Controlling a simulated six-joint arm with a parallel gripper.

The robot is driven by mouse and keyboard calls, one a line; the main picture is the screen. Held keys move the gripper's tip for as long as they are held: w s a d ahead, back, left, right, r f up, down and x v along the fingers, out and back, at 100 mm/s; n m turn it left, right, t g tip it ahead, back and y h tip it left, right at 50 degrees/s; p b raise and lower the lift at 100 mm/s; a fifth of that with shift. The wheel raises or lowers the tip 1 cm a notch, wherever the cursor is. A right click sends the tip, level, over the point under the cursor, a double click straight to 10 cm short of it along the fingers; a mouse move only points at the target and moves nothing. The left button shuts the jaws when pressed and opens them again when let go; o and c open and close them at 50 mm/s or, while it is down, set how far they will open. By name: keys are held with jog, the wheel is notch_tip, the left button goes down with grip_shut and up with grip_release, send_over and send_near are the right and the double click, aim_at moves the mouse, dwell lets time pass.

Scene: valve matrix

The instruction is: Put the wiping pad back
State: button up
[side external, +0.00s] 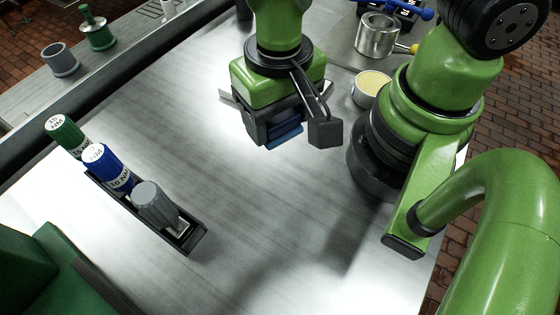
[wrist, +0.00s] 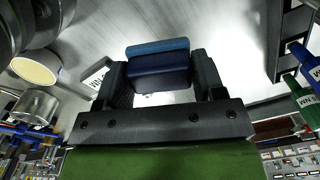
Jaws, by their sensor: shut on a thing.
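The wiping pad is a blue block with a lighter blue layer. My gripper (wrist: 160,75) is shut on the wiping pad (wrist: 158,64), one dark finger on each side of it in the wrist view. In the side external view my gripper (side external: 288,134) hangs over the upper middle of the grey table, and a blue edge of the pad (side external: 286,138) shows between the fingers. A flat plate (side external: 228,97) shows partly behind my gripper; a white labelled part (wrist: 97,76) shows beside the left finger in the wrist view. I cannot tell the pad's height above the table.
A black rack (side external: 190,236) at the left holds green (side external: 66,135), blue (side external: 108,168) and grey (side external: 155,205) cylinders. A round tin (side external: 371,88) and a metal cup (side external: 377,36) stand at the upper right. The table's middle and front are clear.

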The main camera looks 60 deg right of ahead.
aim_at(280, 169)
notch_tip(280, 169, down, 10)
jog(key=shift+s+r, duration=0.1)
jog(key=shift+r, duration=0.05)
dwell(0.4)
jog(key=o, duration=1)
jog(key=shift+c, duration=0.2)
